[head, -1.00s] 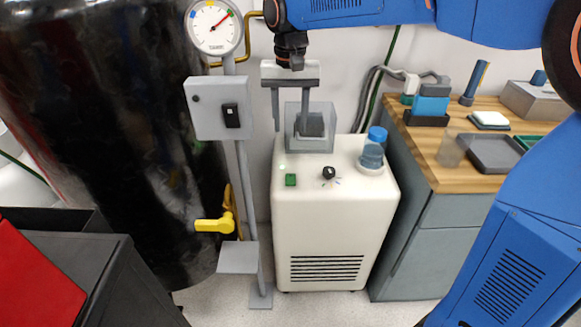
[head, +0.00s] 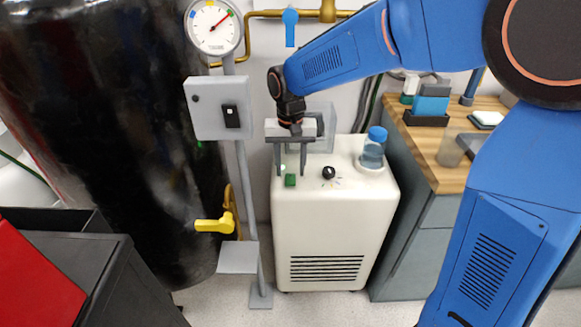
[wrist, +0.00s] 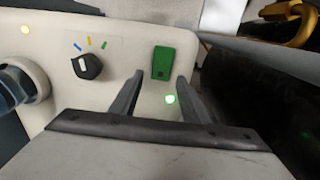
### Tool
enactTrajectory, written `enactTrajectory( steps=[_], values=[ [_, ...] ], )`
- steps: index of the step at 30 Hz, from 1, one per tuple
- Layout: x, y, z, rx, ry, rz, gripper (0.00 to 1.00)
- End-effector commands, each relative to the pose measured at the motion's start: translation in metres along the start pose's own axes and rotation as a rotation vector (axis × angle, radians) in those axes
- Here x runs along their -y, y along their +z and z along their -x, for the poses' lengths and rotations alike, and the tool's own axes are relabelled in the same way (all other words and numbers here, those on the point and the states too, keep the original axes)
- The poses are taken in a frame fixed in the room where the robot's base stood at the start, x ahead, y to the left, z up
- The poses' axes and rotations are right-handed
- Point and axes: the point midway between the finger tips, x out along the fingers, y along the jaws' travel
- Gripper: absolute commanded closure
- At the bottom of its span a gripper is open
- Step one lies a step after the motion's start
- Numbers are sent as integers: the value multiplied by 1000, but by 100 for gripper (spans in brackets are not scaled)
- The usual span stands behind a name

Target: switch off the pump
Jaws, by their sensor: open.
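The pump is a white cabinet (head: 325,225) with a vent grille. On its top are a green rocker switch (head: 290,180), a black knob (head: 328,172) and a blue-capped bottle (head: 373,150). My gripper (head: 291,168) is open and empty, fingers pointing down, just behind the green switch. I cannot tell if the fingers touch the top. The black knob (wrist: 87,66) has coloured marks beside it.
A clear box (head: 319,132) stands behind my gripper, partly hidden. A wooden-topped bench (head: 433,165) stands to the right.

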Motion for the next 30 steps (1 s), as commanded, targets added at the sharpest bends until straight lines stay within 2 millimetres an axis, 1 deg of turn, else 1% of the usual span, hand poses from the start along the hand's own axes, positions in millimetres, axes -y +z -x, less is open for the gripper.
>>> enactTrajectory(
  steps=[3,10,11,12,14,15,20,23,30],
  values=[
    [0,0,-3,1,0,0,58],
    [0,0,-3,0,0,0,58],
    [0,0,-3,0,0,0,65],
    [0,0,-3,0,0,0,75],
    [0,0,-3,0,0,0,89],
    [0,0,-3,0,0,0,98],
    [0,1,-3,-6,1,0,99],
    [0,3,-2,-40,1,2,99],
    [0,10,1,-217,2,3,99]
  ],
)
